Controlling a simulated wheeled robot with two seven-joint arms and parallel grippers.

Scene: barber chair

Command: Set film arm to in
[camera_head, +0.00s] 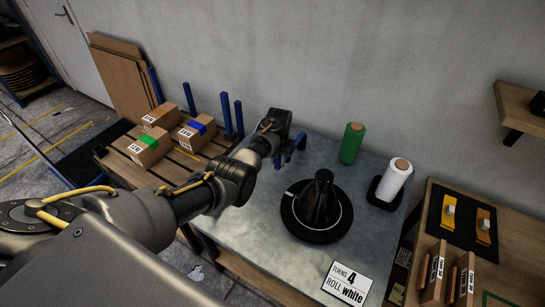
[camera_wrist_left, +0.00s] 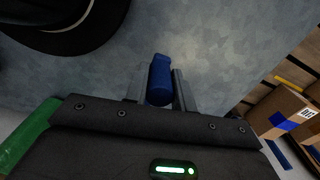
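My left gripper (camera_head: 285,150) is at the back left corner of the grey bench, by a small blue upright part. In the left wrist view, a blue bar (camera_wrist_left: 160,78) stands between the two fingers of my left gripper (camera_wrist_left: 160,88), which sit close along both its sides with no clear gap. The bar looks like the handle of the film arm; the rest of the arm is hidden. A black round turntable (camera_head: 335,233) with a dark wrapped load (camera_head: 318,198) is right of the gripper. My right gripper is not in view.
A green roll (camera_head: 352,143) and a white roll (camera_head: 395,180) stand on the bench (camera_head: 245,225). A card (camera_head: 347,283) reads "TURNS 4 ROLL white". Boxes (camera_head: 148,146) lie on a pallet at left. Orange tools (camera_head: 483,228) lie at right.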

